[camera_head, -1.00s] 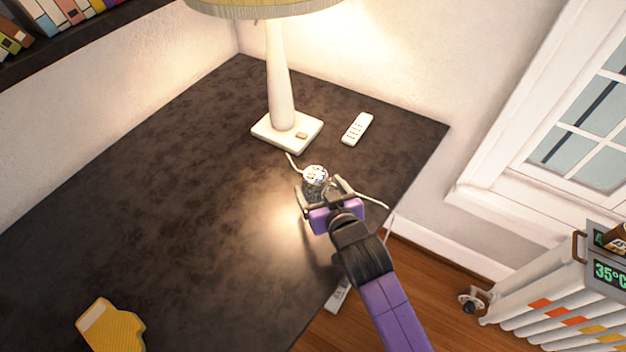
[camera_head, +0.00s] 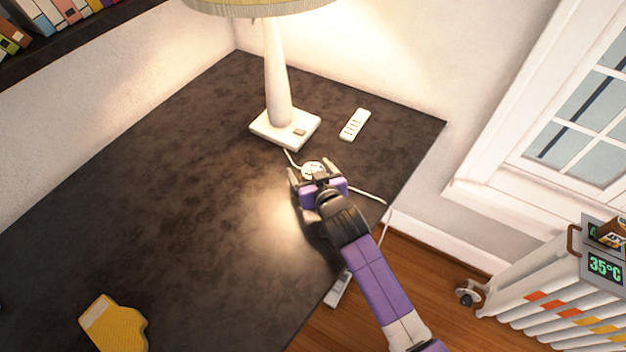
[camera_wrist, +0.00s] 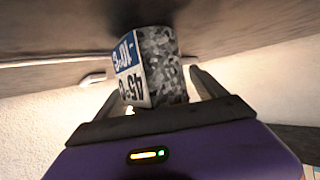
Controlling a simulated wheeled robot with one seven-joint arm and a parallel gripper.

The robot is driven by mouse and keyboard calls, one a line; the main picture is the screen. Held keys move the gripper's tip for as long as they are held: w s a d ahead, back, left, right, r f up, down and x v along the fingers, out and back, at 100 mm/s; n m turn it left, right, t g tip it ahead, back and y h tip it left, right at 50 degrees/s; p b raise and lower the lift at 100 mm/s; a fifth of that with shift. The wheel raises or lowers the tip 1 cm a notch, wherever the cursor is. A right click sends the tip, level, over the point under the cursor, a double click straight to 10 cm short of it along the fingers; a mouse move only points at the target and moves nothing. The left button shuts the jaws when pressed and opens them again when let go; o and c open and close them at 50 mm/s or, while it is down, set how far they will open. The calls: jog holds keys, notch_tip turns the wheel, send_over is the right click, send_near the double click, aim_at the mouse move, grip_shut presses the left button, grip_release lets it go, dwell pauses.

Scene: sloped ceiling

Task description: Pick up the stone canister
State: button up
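The stone canister (camera_head: 313,168) stands on the dark table in front of the lamp base. In the head view only its pale round top shows, as my gripper hides the rest. In the wrist view the canister (camera_wrist: 168,65) appears upside down, with grey speckled sides and a blue and white label. My gripper (camera_head: 312,175) is open, with one finger on each side of the canister. In the wrist view, a gap shows beside the left finger; the right finger is close to the canister, and I cannot tell whether it touches.
The table lamp (camera_head: 278,85) stands behind the canister, with its white cord running past it. A white remote (camera_head: 354,124) lies behind to the right. A yellow item (camera_head: 115,325) lies front left. A radiator (camera_head: 560,295) stands right of the table. The table's left half is mostly clear.

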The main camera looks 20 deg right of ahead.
grip_shut()
jog(key=shift+r, duration=0.1)
jog(key=shift+r, duration=0.1)
